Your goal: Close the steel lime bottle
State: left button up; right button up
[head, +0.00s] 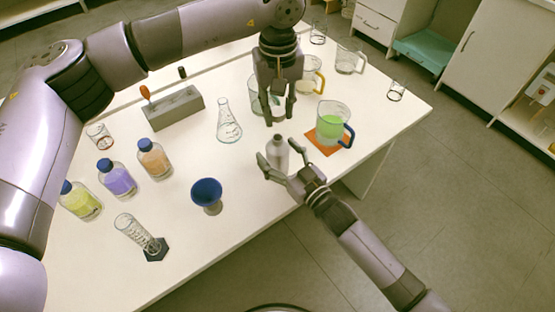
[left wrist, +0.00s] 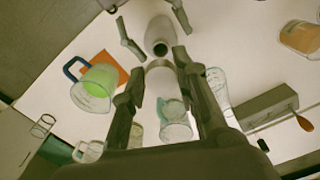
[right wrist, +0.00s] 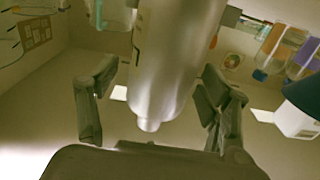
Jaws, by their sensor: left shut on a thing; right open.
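The steel bottle (head: 277,152) stands upright near the table's front edge. In the left wrist view its mouth (left wrist: 160,48) is open and dark. My right gripper (head: 279,158) is open, with its fingers on both sides of the bottle. In the right wrist view the bottle (right wrist: 172,65) fills the space between the fingers, with gaps beside it. My left gripper (head: 278,118) is above and just behind the bottle, pointing down. In the left wrist view it is shut on a pale grey cap (left wrist: 160,74), apart from the bottle mouth. The cap is hardly visible in the head view.
A jug of green liquid (head: 333,124) stands on an orange mat (head: 322,147) to the right.

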grip_shut()
dwell(1.0)
